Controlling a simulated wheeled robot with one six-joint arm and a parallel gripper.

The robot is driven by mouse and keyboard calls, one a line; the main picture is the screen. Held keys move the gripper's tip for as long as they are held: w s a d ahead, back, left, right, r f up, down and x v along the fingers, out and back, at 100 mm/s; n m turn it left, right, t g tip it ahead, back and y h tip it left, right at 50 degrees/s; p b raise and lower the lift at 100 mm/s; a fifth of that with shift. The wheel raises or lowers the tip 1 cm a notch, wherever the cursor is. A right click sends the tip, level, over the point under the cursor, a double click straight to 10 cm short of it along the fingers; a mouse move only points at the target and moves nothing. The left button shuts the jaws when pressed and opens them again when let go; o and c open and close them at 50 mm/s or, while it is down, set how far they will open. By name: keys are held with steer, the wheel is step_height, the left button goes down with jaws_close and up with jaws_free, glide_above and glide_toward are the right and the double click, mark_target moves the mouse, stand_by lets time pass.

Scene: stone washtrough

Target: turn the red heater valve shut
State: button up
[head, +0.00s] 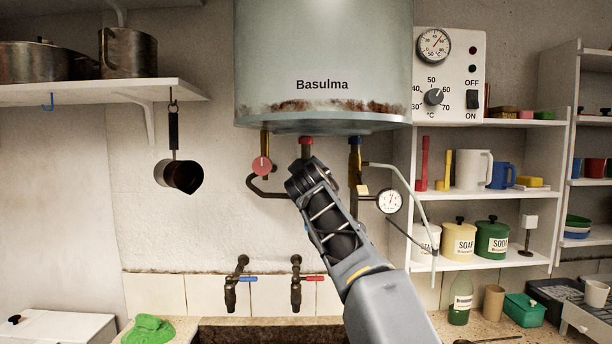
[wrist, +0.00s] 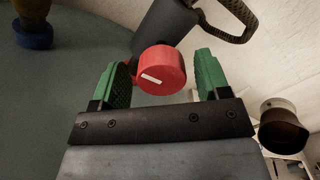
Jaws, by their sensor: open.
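The red heater valve (head: 261,166) is a round knob on a brass pipe under the left side of the water heater. In the wrist view the red knob (wrist: 170,82) shows its face with a white bar, which slants slightly down to the right. My gripper (wrist: 160,63) is open, with one green finger on each side of the knob and visible gaps to both. Whether the knob lies between the fingertips or just beyond them I cannot tell. In the head view my arm end is right of the valve, and its fingers are hidden.
The heater (head: 322,60) hangs above. A blue-collared pipe (head: 355,165) and a dial gauge (head: 389,201) are right of my wrist. A pan (head: 179,175) hangs to the left. Two taps (head: 240,285) are below. Bare wall lies between pan and pipes.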

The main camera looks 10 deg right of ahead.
steer(key=shift+f, duration=0.1)
steer(key=s+a+b, duration=0.2)
steer(key=s+b, duration=0.3)
steer(key=s, duration=0.8)
steer(key=shift+s+a, duration=0.2)
steer(key=shift+a, duration=0.1)
step_height(320, 180, down, 20)
steer(key=s+f+m+g+y+p, duration=0.1)
steer(key=m+g+y+p, duration=0.1)
steer(key=g, duration=0.5)
steer(key=s+d+f+m+g+y+p, duration=0.1)
steer(key=s+f+m+g+p, duration=0.3)
steer(key=s+f, duration=1.2)
steer(key=shift+s+d+m+g+y+p, duration=0.35)
steer(key=shift+s+d+g+p, duration=0.45)
steer(key=shift+s+g+p, duration=0.9)
